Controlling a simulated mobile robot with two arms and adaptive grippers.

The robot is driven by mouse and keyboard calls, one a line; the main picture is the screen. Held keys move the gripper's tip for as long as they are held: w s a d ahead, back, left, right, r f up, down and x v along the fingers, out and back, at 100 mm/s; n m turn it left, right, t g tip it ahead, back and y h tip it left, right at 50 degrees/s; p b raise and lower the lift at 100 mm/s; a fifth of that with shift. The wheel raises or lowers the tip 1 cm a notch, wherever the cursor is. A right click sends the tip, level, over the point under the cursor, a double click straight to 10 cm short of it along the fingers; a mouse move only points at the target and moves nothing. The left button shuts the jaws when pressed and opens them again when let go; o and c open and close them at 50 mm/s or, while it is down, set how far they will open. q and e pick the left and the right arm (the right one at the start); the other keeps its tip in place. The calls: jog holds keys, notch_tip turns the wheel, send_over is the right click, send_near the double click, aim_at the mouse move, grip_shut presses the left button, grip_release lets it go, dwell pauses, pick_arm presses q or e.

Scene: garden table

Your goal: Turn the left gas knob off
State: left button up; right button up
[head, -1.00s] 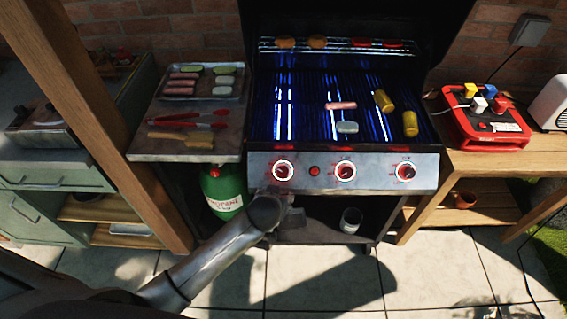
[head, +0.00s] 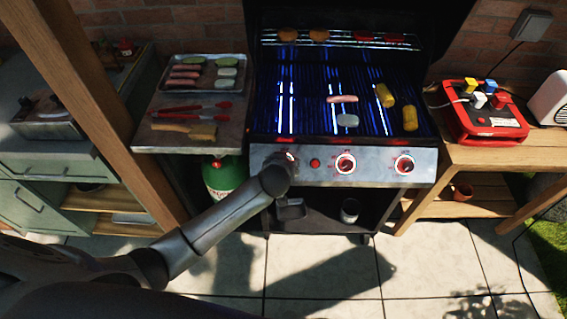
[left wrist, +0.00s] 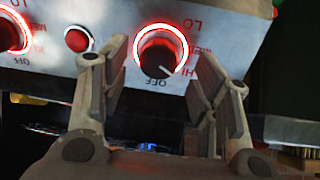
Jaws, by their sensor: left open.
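The left gas knob (left wrist: 157,54) is dark with a red lit ring and sits on the grill's steel front panel (left wrist: 220,40). The left wrist view shows it upside down. Its white pointer line sits between the OFF and HI labels. My left gripper (left wrist: 153,62) is open, with one finger on each side of this knob; I cannot tell whether they touch it. In the head view my left wrist covers the lower part of the left knob (head: 290,155) and hides the fingers. My right gripper is not in view.
A red button (left wrist: 78,40) is beside the left knob, then the middle knob (head: 346,163) and right knob (head: 404,164). The grill (head: 310,110) holds food. A side shelf with a tray (head: 205,86) and red tongs (head: 190,112) is left, above a green propane tank (head: 222,176).

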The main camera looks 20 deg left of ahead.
pick_arm(q)
jog(key=shift+x, duration=1.15)
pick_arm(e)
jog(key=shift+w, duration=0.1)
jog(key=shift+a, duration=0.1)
pick_arm(q)
jog(key=c, duration=1.1)
jog(key=shift+o, duration=0.2)
jog(key=shift+r+m+p, duration=0.2)
jog(key=shift+m+p, duration=0.7)
jog(key=m+p, duration=0.2)
jog(key=m, duration=0.1)
jog(key=shift+r+p, duration=0.1)
jog(key=shift+p, duration=0.2)
jog(key=m+p, duration=0.2)
jog(key=m, duration=0.1)
jog(key=shift+d+m+g, duration=0.1)
jog(key=shift+m+g, duration=0.2)
jog(key=shift+w+m+p, duration=0.1)
jog(key=shift+m+p, duration=0.4)
jog(key=shift+m, duration=0.8)
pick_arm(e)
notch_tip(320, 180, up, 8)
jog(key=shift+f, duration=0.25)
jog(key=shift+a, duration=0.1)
